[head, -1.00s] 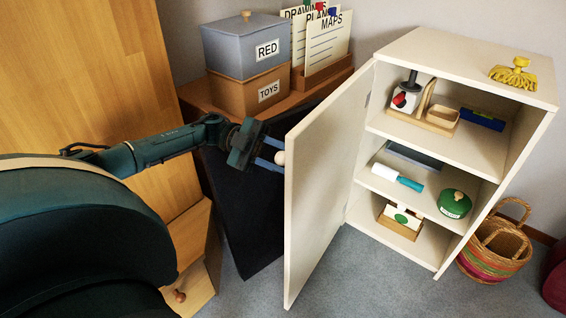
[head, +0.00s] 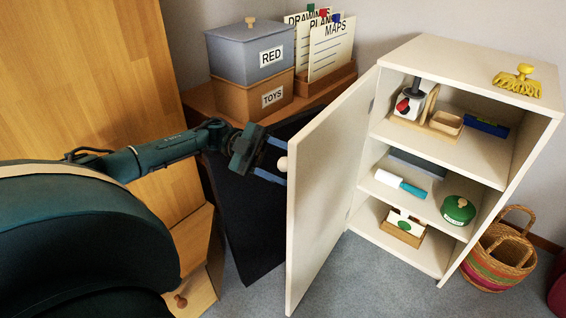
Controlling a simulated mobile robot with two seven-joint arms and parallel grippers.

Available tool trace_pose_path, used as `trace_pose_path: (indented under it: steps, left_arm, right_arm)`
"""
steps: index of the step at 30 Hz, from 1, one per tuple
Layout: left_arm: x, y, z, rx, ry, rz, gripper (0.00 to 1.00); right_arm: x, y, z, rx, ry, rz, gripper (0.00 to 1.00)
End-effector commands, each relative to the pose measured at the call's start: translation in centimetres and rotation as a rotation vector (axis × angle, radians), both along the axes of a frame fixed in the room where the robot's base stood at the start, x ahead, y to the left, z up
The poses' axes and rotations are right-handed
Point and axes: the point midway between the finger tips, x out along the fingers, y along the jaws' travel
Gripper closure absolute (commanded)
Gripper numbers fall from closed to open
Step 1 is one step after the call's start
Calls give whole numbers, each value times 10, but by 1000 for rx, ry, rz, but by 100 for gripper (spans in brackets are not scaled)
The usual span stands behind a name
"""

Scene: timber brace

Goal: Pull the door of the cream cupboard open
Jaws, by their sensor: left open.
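The cream cupboard (head: 450,62) stands at the right with its shelves in view. Its door (head: 325,180) is swung wide open toward the left front. A pale round knob (head: 283,163) is on the door's outer face, near its free edge. My left gripper (head: 277,164) is at the knob, with its two blue fingers open, one above and one below it. I cannot tell whether a finger touches the knob or the door. My right gripper is not in view.
Behind the gripper, a wooden surface holds stacked boxes (head: 250,75) and a card file (head: 328,80). A woven basket (head: 500,255) stands at right. Grey floor (head: 355,285) is clear before the cupboard.

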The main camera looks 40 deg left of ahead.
Motion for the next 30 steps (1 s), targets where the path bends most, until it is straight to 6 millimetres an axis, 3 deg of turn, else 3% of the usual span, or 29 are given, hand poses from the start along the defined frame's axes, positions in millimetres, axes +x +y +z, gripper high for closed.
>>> trace_pose_path:
  steps: [9, 13, 30]
  left_arm:
    - [-3, 51, 0, 0, -2, 6, 49]
    - [-4, 65, 0, 1, -1, 4, 49]
    - [-5, 70, 0, 0, 0, 1, 49]
  right_arm:
    - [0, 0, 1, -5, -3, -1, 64]
    - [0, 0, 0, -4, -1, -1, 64]
    - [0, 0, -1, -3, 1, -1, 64]
